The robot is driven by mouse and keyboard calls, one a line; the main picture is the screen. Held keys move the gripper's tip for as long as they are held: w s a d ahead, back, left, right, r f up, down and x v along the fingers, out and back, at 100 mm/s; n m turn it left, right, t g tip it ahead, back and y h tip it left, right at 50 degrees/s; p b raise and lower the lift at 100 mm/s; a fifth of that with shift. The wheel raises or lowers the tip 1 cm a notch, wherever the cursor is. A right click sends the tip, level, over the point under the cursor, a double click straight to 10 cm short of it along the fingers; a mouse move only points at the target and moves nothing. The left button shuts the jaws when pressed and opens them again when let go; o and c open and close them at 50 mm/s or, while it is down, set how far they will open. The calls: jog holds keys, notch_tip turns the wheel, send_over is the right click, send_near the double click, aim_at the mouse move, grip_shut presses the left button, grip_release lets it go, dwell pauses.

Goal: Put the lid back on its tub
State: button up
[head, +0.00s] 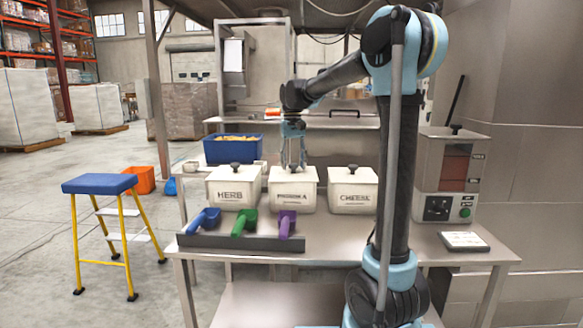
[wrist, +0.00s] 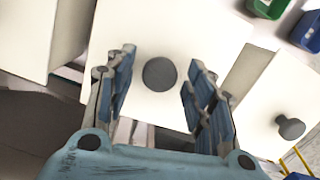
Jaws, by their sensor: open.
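Three white tubs stand in a row on the bench: the HERB tub (head: 235,194), the middle tub (head: 293,197) with a hard-to-read label, and the CHEESE tub (head: 352,198). Each appears covered by a white lid with a dark knob. My gripper (head: 293,160) is over the middle tub, pointing down. In the wrist view my open gripper (wrist: 160,66) has one finger on each side of the middle lid's round knob (wrist: 160,74), with gaps on both sides. The HERB knob (wrist: 290,127) shows at right. I cannot tell whether the middle lid is fully seated.
Blue, green (head: 244,222) and purple scoops lie in a dark rack (head: 240,243) before the tubs. A blue bin (head: 232,150) stands behind HERB. A dispenser (head: 449,178) and a flat scale (head: 464,241) are at right. A yellow step stool (head: 100,186) stands left.

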notch_tip(320, 180, up, 11)
jog(key=w, duration=0.1)
jog(key=shift+w+f, duration=0.15)
jog(key=shift+a, duration=0.1)
dwell(0.3)
